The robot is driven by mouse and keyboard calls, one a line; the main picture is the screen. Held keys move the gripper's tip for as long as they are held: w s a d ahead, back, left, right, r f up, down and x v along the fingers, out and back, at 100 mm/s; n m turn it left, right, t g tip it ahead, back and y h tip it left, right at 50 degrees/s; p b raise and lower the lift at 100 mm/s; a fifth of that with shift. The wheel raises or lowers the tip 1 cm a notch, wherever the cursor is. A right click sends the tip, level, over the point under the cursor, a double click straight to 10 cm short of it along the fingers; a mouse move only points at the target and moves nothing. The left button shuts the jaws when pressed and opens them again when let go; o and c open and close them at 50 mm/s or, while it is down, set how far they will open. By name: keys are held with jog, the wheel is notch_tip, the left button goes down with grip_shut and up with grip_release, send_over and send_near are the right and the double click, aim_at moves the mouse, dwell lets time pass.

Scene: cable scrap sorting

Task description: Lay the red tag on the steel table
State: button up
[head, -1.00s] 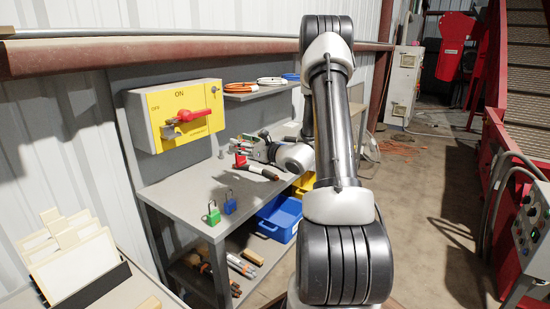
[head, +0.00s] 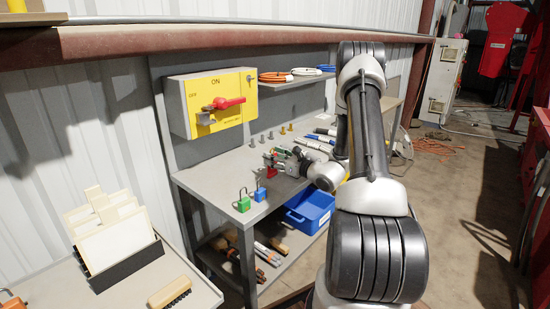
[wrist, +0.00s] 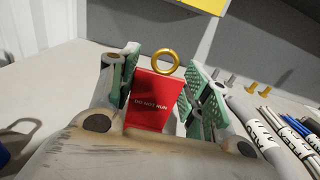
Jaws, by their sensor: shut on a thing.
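The red tag (wrist: 153,98), lettered "DO NOT RUN" and with a brass ring at its top, stands between the green pads of my gripper (wrist: 160,92) in the wrist view. My gripper is shut on it. In the head view my gripper (head: 277,158) is over the grey steel table (head: 213,180), with the red tag (head: 271,171) at its tip, low near the tabletop. I cannot tell whether the tag touches the table; its lower edge is hidden in the wrist view.
Green (head: 243,203) and blue (head: 260,193) padlocks stand at the table's front edge. Several cable pieces (head: 318,146) lie right of my gripper, with small brass and grey pegs behind. A yellow switch box (head: 215,102) hangs above. The table's left part is clear.

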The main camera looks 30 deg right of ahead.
jog(key=o, duration=0.8)
jog(key=shift+f, duration=0.1)
